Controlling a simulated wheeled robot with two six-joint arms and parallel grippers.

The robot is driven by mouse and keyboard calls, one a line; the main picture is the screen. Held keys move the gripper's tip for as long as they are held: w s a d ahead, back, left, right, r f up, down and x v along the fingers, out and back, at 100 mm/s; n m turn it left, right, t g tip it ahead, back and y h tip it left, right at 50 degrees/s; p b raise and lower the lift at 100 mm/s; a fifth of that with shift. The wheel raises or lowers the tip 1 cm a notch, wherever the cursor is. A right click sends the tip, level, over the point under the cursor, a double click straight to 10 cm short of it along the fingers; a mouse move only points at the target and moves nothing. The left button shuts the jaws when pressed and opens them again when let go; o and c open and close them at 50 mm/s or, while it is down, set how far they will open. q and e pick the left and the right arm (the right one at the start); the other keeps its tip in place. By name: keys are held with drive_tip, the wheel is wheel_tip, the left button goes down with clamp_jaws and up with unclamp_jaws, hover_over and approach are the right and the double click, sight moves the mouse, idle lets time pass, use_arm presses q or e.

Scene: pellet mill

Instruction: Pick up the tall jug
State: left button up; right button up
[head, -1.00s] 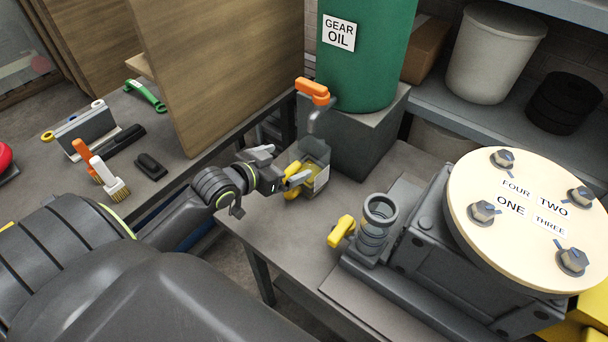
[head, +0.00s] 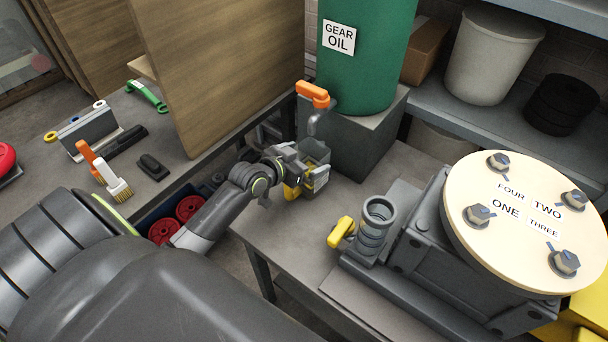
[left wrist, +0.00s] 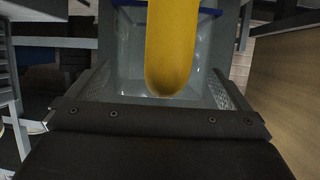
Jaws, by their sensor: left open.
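The tall jug (head: 317,150) stands on the grey bench below the orange-handled tap. It is a clear grey vessel with a yellow handle (head: 291,192), partly hidden by my left gripper (head: 305,168). The left gripper is open at the handle side of the jug. In the left wrist view the yellow handle (left wrist: 172,50) reaches down between the two open fingers, in front of the jug's clear body (left wrist: 130,55). I cannot tell whether a finger touches it. My right gripper is not in view.
The orange tap (head: 313,95) of the green gear oil drum (head: 360,70) overhangs the jug. A grey machine with a round neck (head: 379,212) and yellow lever (head: 340,232) stands to the right. A wooden panel (head: 225,70) rises at left.

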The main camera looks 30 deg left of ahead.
use_arm(q)
drive_tip(key=shift+c, duration=0.3)
drive_tip(key=c, duration=1.9)
drive_tip(key=shift+o, duration=0.2)
drive_tip(key=shift+r, duration=0.1)
drive_tip(key=shift+r, duration=0.1)
